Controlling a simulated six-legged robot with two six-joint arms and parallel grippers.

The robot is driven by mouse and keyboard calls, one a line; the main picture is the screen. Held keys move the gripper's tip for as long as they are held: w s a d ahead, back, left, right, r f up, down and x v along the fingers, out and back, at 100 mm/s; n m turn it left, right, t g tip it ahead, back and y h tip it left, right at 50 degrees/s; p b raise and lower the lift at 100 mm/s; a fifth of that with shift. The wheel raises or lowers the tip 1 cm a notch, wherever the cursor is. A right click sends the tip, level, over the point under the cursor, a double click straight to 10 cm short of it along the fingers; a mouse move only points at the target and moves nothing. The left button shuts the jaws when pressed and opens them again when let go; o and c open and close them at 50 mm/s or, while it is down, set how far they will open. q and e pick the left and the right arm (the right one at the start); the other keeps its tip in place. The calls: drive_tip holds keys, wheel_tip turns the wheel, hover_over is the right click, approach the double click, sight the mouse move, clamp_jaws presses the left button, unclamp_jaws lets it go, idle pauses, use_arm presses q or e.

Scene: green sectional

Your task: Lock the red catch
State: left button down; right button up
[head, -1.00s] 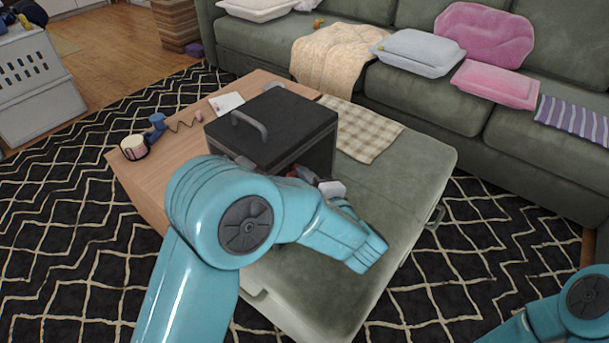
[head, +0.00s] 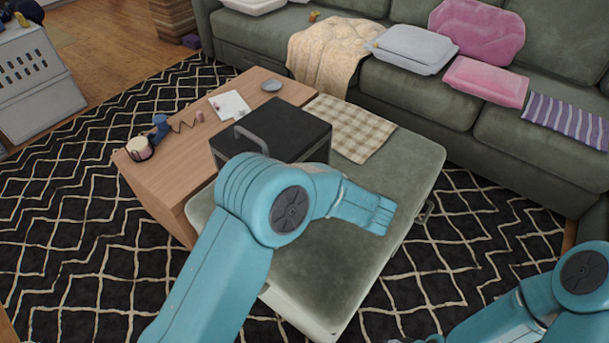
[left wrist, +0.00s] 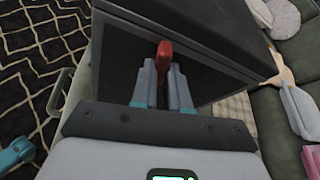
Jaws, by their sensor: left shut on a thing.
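A black box (head: 285,137) with a grey handle on its lid stands on the green ottoman (head: 330,265), close to the wooden table. The red catch (left wrist: 165,52) is on the box's dark front face in the left wrist view, standing upright just under the lid edge. My left gripper (left wrist: 166,82) is shut on the red catch, one finger on each side. In the head view my left arm covers the box's front, the catch and the gripper. My right arm shows at the lower right; its gripper is not visible.
The wooden table (head: 165,180) holds a cup-like item (head: 139,147), a white paper (head: 230,106) and a small grey dish (head: 271,86). A checked cloth (head: 350,128) lies behind the box on the ottoman. The green sofa (head: 460,95) stands beyond. The ottoman's front is clear.

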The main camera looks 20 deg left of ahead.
use_arm(q)
drive_tip(key=shift+w+d+r+m+g+y+p, duration=0.1)
drive_tip(key=shift+w+m+g+y+p, duration=0.25)
drive_tip(key=shift+m+g+p, duration=0.45)
use_arm(e)
drive_tip(key=shift+r, duration=1.35)
use_arm(q)
drive_tip(key=shift+m, duration=0.3)
drive_tip(key=c, duration=1.1)
unclamp_jaws()
drive_tip(key=shift+s+d+p, duration=0.1)
drive_tip(key=shift+p, duration=0.25)
use_arm(e)
drive_tip(key=shift+r, duration=0.15)
